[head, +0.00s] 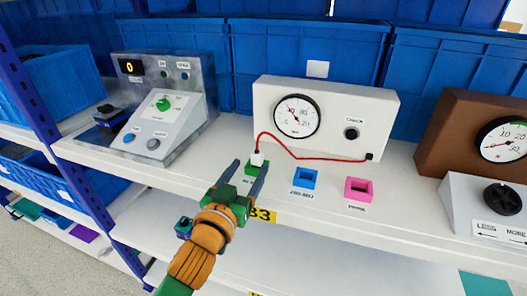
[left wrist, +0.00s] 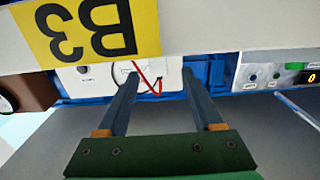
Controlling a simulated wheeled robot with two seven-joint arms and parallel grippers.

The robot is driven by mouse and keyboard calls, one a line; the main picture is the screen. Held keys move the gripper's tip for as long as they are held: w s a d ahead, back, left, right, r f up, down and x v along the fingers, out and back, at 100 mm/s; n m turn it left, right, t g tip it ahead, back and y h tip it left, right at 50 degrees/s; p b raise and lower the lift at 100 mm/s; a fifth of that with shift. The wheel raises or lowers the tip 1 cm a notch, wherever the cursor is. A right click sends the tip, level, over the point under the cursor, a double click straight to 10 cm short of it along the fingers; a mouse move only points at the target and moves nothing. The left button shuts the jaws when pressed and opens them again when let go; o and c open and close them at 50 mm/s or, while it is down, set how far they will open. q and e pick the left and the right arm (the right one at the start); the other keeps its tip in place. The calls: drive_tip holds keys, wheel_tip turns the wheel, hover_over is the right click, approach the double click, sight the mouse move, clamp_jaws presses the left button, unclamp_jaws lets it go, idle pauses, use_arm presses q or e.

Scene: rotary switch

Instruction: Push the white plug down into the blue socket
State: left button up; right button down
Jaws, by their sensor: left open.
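The white plug (head: 257,158) sits at the green socket (head: 252,168) on the shelf, with a red cord (head: 300,156) running to the white gauge box (head: 268,98). The blue socket (head: 304,178) stands empty to the right of the green one. My left gripper (head: 250,172) is open, its fingers pointing toward the plug from the front, one on each side of it in the picture. Nothing is between them in the left wrist view (left wrist: 160,78) that I can tell as held. The plug is not clear in that view. My right gripper is not in view.
A pink socket (head: 358,189) lies right of the blue one. The shelf's front edge carries a yellow label (head: 265,215), which fills much of the left wrist view (left wrist: 88,28). A grey control panel (head: 160,112) stands left, a brown gauge box (head: 455,125) right.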

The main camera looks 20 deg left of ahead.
sight(255, 158)
use_arm(q)
drive_tip(key=shift+w, duration=0.7)
drive_tip(key=shift+w+d+r+p, duration=0.1)
drive_tip(key=shift+w+r+p, duration=0.15)
drive_tip(key=shift+w+p, duration=0.1)
drive_tip(key=w+p, duration=0.1)
drive_tip(key=w, duration=0.1)
drive_tip(key=shift+w+d+r, duration=0.1)
drive_tip(key=shift+w+r, duration=0.05)
drive_tip(key=shift+w, duration=0.25)
drive_tip(key=shift+w+f, duration=0.25)
drive_tip(key=shift+w, duration=0.2)
drive_tip(key=shift+s+r, duration=0.1)
drive_tip(key=shift+s, duration=0.1)
drive_tip(key=c, duration=0.8)
clamp_jaws()
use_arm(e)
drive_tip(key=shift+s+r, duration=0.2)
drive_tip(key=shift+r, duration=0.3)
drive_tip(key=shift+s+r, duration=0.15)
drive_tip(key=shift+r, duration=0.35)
